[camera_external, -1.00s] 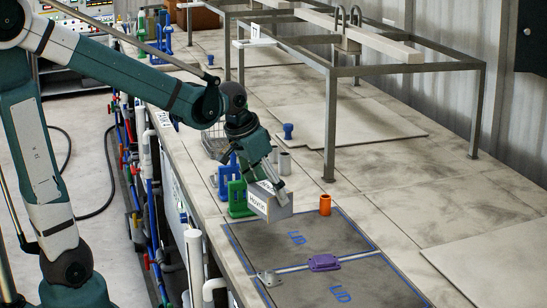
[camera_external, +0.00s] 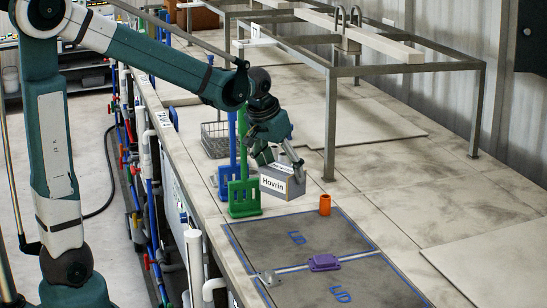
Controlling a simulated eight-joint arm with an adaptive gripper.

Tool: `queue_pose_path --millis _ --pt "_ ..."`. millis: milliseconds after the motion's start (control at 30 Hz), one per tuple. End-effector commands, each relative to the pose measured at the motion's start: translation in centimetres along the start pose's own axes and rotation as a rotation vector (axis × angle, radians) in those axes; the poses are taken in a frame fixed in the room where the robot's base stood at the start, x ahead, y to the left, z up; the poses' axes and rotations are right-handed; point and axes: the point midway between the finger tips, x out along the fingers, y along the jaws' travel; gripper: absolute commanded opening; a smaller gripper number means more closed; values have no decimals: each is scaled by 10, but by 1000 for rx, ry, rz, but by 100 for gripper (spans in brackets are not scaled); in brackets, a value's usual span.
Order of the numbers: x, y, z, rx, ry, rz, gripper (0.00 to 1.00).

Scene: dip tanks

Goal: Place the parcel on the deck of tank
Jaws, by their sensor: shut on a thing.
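The parcel (camera_external: 277,184) is a small grey box with a white label reading "Hovrin". My gripper (camera_external: 283,166) is shut on its upper part, and the parcel hangs tilted a little. It appears to be above the pale tank deck (camera_external: 385,184), behind the dark lid panels; the gap beneath it is hard to judge. The parcel's far side is hidden. The dark lid (camera_external: 272,222) has a blue outline and blue lettering.
A green stand (camera_external: 243,200) and a blue stand (camera_external: 223,180) are left of the parcel. An orange cylinder (camera_external: 325,205) stands at the lid's back edge. A metal frame (camera_external: 329,125) rises behind; a wire basket (camera_external: 214,138) is at left.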

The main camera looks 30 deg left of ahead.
Motion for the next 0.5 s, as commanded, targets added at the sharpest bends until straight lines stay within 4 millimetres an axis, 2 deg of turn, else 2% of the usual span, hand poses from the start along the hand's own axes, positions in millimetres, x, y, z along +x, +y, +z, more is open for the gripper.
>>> queue_pose_path --millis 100,500 --pt "7 -12 -24 -58 -3 -23 52" --pt "32 -52 -95 -254 -5 -101 52"
